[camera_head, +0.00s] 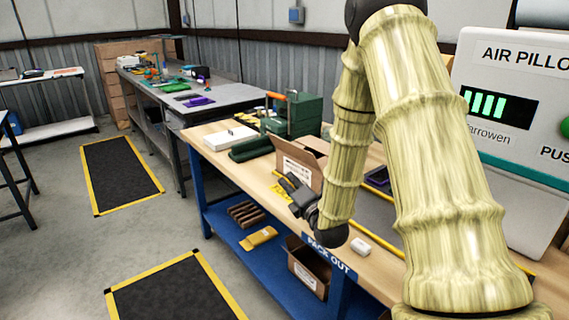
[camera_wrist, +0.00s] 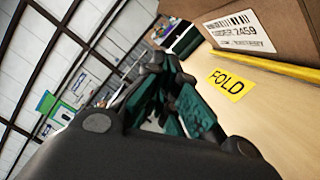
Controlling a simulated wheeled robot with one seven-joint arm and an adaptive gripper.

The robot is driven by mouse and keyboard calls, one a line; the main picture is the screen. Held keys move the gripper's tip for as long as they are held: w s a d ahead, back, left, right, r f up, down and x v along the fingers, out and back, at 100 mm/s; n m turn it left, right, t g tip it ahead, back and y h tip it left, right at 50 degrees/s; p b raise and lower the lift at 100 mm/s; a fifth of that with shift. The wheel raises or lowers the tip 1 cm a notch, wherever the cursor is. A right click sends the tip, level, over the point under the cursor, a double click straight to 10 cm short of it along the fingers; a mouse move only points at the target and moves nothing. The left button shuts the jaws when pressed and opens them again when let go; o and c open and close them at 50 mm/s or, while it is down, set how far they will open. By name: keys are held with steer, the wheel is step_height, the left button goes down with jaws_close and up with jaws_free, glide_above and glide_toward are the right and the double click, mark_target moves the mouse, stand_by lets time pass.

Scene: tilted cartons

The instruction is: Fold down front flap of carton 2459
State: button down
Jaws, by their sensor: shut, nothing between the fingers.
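Carton 2459 (camera_head: 301,169) is a brown cardboard box with a white label, standing on the workbench behind my gripper in the head view. Its top flaps (camera_head: 312,149) stand up and out, partly hidden by my arm. In the wrist view its labelled side (camera_wrist: 247,38), reading 2459, shows at the upper right, cut off by the frame; no flap can be made out clearly there. My gripper (camera_head: 286,183) is shut and empty, in front of the carton near the bench's front edge. Its dark green fingers (camera_wrist: 170,95) show in the wrist view, apart from the carton.
A yellow FOLD label (camera_wrist: 227,84) lies on the bench top before the carton, beside a yellow strip (camera_wrist: 268,67). Green cases (camera_head: 296,115) and a white box (camera_head: 230,138) stand left of it. An air-pillow machine (camera_head: 515,110) stands right. Another carton (camera_head: 308,268) sits on the lower shelf.

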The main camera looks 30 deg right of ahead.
steer(key=w+d+r+p, duration=0.2)
steer(key=w+d+r, duration=0.2)
steer(key=w, duration=0.6)
steer(key=shift+d+r+n, duration=0.15)
steer(key=shift+d+n, duration=0.15)
steer(key=shift+d, duration=0.35)
steer(key=shift+w, duration=0.1)
steer(key=shift+w+r, duration=0.1)
